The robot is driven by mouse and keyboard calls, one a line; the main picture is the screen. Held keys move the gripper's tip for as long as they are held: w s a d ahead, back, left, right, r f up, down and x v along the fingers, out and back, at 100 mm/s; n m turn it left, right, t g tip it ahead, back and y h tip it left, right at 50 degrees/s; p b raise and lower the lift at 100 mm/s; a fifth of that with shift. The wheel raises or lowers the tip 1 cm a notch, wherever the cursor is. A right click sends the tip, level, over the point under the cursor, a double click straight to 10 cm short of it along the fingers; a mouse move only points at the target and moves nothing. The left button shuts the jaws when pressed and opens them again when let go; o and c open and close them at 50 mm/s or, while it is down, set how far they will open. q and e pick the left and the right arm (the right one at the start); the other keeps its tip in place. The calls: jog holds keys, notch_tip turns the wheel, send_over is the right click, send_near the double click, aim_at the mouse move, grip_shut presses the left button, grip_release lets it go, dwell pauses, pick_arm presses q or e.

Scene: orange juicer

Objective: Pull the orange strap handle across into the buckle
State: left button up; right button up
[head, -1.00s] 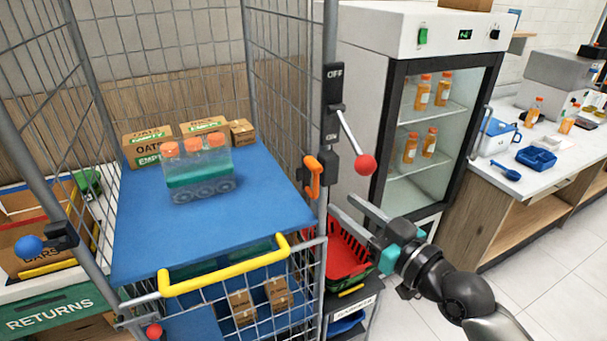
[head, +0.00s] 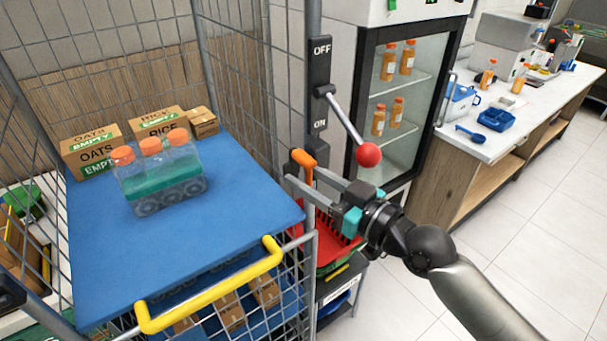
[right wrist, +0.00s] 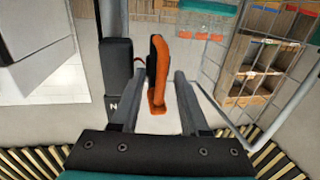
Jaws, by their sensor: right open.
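The orange strap handle (head: 304,158) hangs at a dark mount on the right post of the wire cage trolley. My right gripper (head: 303,175) is open, with its fingers reaching in from the right to the handle. In the right wrist view the orange handle (right wrist: 158,70) stands upright between the two open fingers, with a gap on each side. No strap is seen pulled across the cage front. A dark block (head: 10,292) shows at the left edge on the left post; I cannot tell whether it is the buckle. My left gripper is out of view.
A lever with a red ball (head: 368,154) sticks out just above my right gripper. A yellow bar (head: 215,288) crosses the cage front. The blue shelf (head: 250,205) holds a bottle pack and boxes. A red basket (head: 335,245) stands below. A fridge (head: 400,110) is behind.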

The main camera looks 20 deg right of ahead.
jog(key=shift+s, duration=0.1)
jog(key=shift+c, duration=0.3)
grip_shut()
dwell(0.9)
